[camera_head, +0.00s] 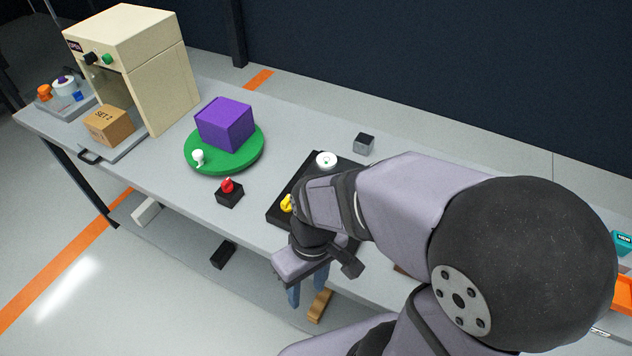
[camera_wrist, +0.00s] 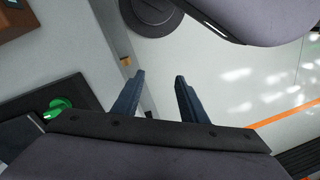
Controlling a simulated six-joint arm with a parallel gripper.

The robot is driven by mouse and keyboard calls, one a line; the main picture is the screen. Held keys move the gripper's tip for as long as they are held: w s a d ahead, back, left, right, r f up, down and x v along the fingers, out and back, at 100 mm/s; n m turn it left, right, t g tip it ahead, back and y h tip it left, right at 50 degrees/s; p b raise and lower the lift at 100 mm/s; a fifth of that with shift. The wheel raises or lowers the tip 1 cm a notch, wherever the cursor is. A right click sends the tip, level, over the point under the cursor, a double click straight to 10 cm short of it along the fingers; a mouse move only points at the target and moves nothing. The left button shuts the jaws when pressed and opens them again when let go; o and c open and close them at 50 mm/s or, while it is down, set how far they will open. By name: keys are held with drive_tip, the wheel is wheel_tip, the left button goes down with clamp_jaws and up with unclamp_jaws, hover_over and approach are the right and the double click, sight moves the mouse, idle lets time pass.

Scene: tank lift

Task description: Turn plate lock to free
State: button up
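A round green plate (camera_head: 225,163) lies on the grey table, with a purple block (camera_head: 225,123) and a small white knob (camera_head: 198,157) on it. A red knob (camera_head: 228,185) on a small black base (camera_head: 230,198) stands just in front of the plate; it may be the plate lock, but no label is readable. My gripper (camera_head: 306,292) hangs by the table's front edge, right of the red knob and apart from it. In the wrist view its two blue fingers (camera_wrist: 160,78) are spread with nothing between them. The red knob does not show there.
A black panel (camera_head: 279,216) with a yellow knob (camera_head: 287,203) and white dial (camera_head: 326,160) is partly hidden by my arm. A green knob (camera_wrist: 60,103) shows in the wrist view.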

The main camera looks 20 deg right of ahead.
drive_tip(key=w+d+r+m+h+p, duration=0.1)
drive_tip(key=d+r+m+p, duration=0.15)
drive_tip(key=r+p, duration=0.7)
drive_tip(key=w+d+r+m+p, duration=0.1)
drive_tip(key=d+r+p, duration=0.3)
drive_tip(key=r+p, duration=0.6)
wheel_tip(320, 180, down, 12)
drive_tip(key=w+g+b, duration=0.2)
drive_tip(key=b, duration=0.5)
drive_tip(key=w+m+t, duration=0.1)
drive_tip(key=w, duration=0.3)
drive_tip(key=w+m+t, duration=0.1)
drive_tip(key=w, duration=0.4)
drive_tip(key=w+d+m, duration=0.1)
drive_tip(key=w+m, duration=0.1)
drive_tip(key=w, duration=0.3)
drive_tip(key=shift+r+t+b, duration=0.15)
drive_tip(key=shift+t+b, duration=0.15)
drive_tip(key=shift+t, duration=0.1)
drive_tip(key=shift+m, duration=0.65)
drive_tip(key=shift+f+p, duration=1.15)
drive_tip(key=shift+f, duration=2.55)
